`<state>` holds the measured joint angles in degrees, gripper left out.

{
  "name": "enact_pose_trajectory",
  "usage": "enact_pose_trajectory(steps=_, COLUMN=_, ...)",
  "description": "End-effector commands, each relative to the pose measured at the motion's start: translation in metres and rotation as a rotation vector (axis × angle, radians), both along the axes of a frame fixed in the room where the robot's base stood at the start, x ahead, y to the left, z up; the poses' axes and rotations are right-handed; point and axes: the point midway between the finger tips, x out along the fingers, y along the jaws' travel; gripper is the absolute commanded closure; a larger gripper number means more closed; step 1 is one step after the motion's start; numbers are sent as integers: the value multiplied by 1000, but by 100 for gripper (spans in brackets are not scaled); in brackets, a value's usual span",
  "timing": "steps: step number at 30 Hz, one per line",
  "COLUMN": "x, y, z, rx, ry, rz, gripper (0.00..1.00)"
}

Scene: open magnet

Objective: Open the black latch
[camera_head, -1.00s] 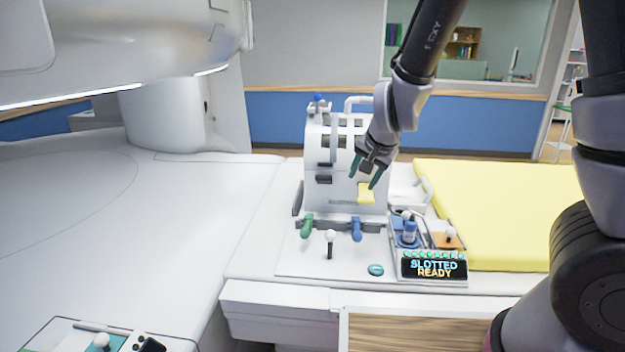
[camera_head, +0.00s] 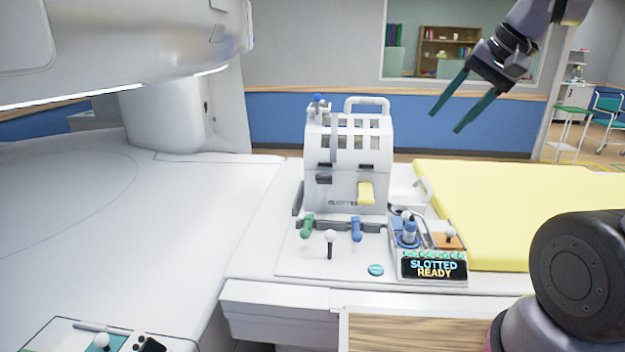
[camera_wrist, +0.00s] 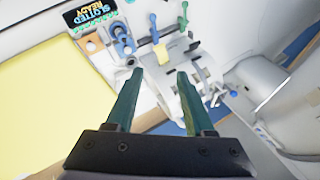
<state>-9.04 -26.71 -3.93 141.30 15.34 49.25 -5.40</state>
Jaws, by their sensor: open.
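The white slotted device (camera_head: 345,155) stands upright on the white bench, with a row of windows and a top handle. Small dark pieces show on its front, one at the left (camera_head: 324,179) and one higher at the right (camera_head: 366,167); I cannot tell for sure which is the black latch. A yellow tab (camera_head: 366,192) sits low on the front. My gripper (camera_head: 445,122) is open and empty, above and to the right of the device, apart from it. In the wrist view my gripper (camera_wrist: 159,74) points toward the device (camera_wrist: 172,80).
Green (camera_head: 307,226), white-knobbed (camera_head: 330,240) and blue (camera_head: 356,228) levers stand before the device. A panel reading "SLOTTED READY" (camera_head: 433,267) is at front right. A yellow pad (camera_head: 520,215) lies right. A large white machine (camera_head: 130,50) overhangs the left.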

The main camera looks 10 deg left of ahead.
Motion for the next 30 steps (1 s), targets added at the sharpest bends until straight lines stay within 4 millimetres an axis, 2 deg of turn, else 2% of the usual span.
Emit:
enact_pose_trajectory(steps=3, x=-6, y=10, z=-7, rx=50, ry=83, rz=32, gripper=47)
enact_pose_trajectory(steps=8, x=-5, y=31, z=-16, rx=140, ry=173, rz=76, gripper=47)
enact_pose_trajectory(steps=17, x=14, y=76, z=-35, rx=353, ry=325, rz=131, gripper=47)
enact_pose_trajectory(steps=23, x=49, y=120, z=-62, rx=585, ry=438, rz=125, gripper=47)
enact_pose_trajectory(steps=26, x=73, y=140, z=-81, rx=704, ry=473, rz=92, gripper=47)
enact_pose_trajectory(steps=30, x=108, y=162, z=-118, rx=850, ry=490, rz=16, gripper=47)
